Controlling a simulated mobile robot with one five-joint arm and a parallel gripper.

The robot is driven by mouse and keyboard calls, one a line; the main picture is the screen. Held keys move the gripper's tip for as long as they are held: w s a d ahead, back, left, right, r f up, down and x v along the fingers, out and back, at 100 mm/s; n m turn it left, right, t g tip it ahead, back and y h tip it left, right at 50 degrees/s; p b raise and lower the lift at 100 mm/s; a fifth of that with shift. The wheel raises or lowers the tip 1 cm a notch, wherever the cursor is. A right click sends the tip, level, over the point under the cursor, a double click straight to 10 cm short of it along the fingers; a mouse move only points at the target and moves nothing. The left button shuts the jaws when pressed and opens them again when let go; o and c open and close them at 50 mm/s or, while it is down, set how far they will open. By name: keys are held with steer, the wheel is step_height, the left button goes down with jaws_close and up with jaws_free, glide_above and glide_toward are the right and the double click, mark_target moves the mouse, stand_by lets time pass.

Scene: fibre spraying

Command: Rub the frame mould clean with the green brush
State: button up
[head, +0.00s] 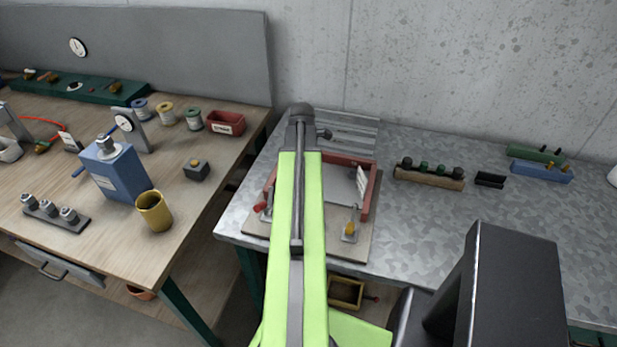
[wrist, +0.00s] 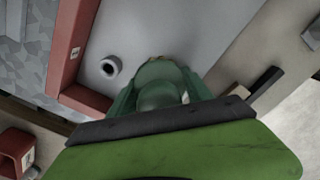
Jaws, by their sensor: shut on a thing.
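The frame mould (head: 368,200) has red walls around a grey inner plate and lies on a board on the metal bench. My arm covers its left and middle part in the head view. In the wrist view a red wall of the mould (wrist: 75,45) and its grey floor show, with a small grey ring-shaped fitting at the left. My gripper (wrist: 160,75) is shut on the dark green brush (wrist: 160,92), which is over the mould. The brush's far end is hidden, so I cannot tell whether it touches the surface. The head view does not show my gripper.
A rack with dark and green knobs (head: 430,174) stands right of the mould, with a small black block (head: 490,179) and a blue block (head: 541,171) beyond. The wooden bench at left holds a blue canister (head: 117,172) and a yellow cup (head: 154,211). Right bench metal is largely clear.

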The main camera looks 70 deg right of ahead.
steer(key=shift+w+a, duration=0.1)
steer(key=shift+w, duration=0.65)
step_height(320, 180, up, 6)
steer(key=p, duration=0.6)
steer(key=shift+r, duration=0.1)
step_height(320, 180, up, 3)
steer(key=p, duration=0.3)
